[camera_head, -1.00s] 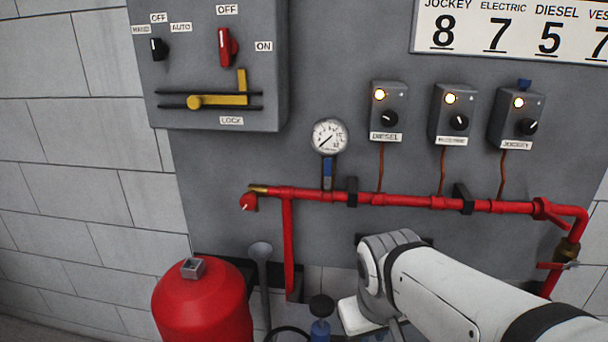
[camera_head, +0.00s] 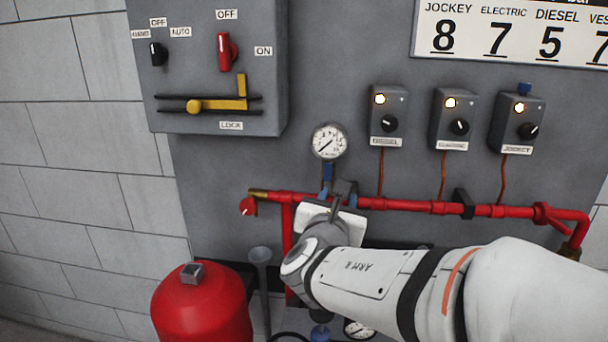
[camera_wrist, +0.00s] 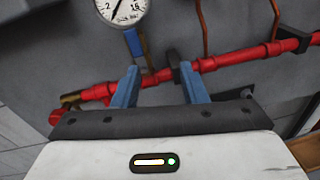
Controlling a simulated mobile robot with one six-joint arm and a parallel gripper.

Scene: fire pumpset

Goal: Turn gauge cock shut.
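The gauge cock shows a blue handle (camera_head: 328,171) hanging down beneath a round white-faced gauge (camera_head: 329,141). In the wrist view the blue handle (camera_wrist: 133,42) lies along the brass-coloured stem, beyond the fingertips and toward the left finger. My gripper (camera_wrist: 158,68) is open and empty, its two blue fingers spread and pointing toward the red pipe and panel. In the head view my gripper (camera_head: 338,188) is just below the cock, its fingers partly hidden against the pipe. I see no contact with the handle.
The red pipe (camera_head: 400,203) runs across the panel behind my fingers. A black pipe clamp (camera_wrist: 174,60) stands close to the right finger. Control boxes (camera_head: 388,110) are to the right and a red cylinder (camera_head: 203,305) is at the lower left.

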